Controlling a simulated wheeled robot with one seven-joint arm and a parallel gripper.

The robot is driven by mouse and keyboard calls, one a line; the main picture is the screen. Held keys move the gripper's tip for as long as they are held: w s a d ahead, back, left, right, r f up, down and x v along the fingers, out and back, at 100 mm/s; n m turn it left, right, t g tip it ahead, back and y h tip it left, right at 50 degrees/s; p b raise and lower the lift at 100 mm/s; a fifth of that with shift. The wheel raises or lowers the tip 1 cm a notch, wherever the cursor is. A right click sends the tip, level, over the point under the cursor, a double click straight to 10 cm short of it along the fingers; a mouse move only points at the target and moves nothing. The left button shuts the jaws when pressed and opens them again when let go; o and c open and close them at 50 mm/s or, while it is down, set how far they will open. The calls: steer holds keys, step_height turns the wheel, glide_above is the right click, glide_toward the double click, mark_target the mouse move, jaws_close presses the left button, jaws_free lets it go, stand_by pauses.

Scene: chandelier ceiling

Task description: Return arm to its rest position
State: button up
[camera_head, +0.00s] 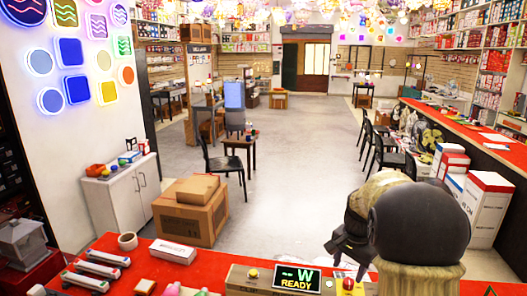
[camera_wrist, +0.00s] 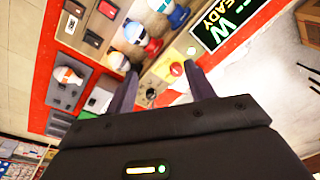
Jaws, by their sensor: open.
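My gripper (camera_wrist: 161,84) shows in the wrist view with its two dark fingers spread apart and nothing between them. In the head view my arm is at the lower right, and the gripper end (camera_head: 346,262) hangs over the front red counter (camera_head: 110,243), close to a control panel (camera_head: 250,278). Part of the gripper is hidden by the arm there. The panel's screen (camera_head: 298,279) reads "W READY". I cannot tell the gap to the panel.
The counter holds a white box (camera_head: 173,252), a tape roll (camera_head: 128,241) and several white-handled tools (camera_head: 90,275). Cardboard boxes (camera_head: 190,215) stand on the floor beyond. A long red counter (camera_head: 465,137) with chairs runs along the right. The middle floor (camera_head: 300,150) is clear.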

steer(key=s+a+f+n, duration=0.1)
steer(key=s+a+n, duration=0.1)
steer(key=s, duration=0.4)
steer(key=s+a+f+n+t, duration=0.1)
steer(key=s+a+f+n, duration=0.1)
steer(key=s, duration=0.5)
steer(key=s+a+f+n, duration=0.1)
steer(key=s+a+n, duration=0.2)
steer(key=s+n, duration=0.2)
steer(key=shift+s+a+f+n, duration=0.2)
steer(key=shift+s+n, duration=0.2)
steer(key=shift+s, duration=0.45)
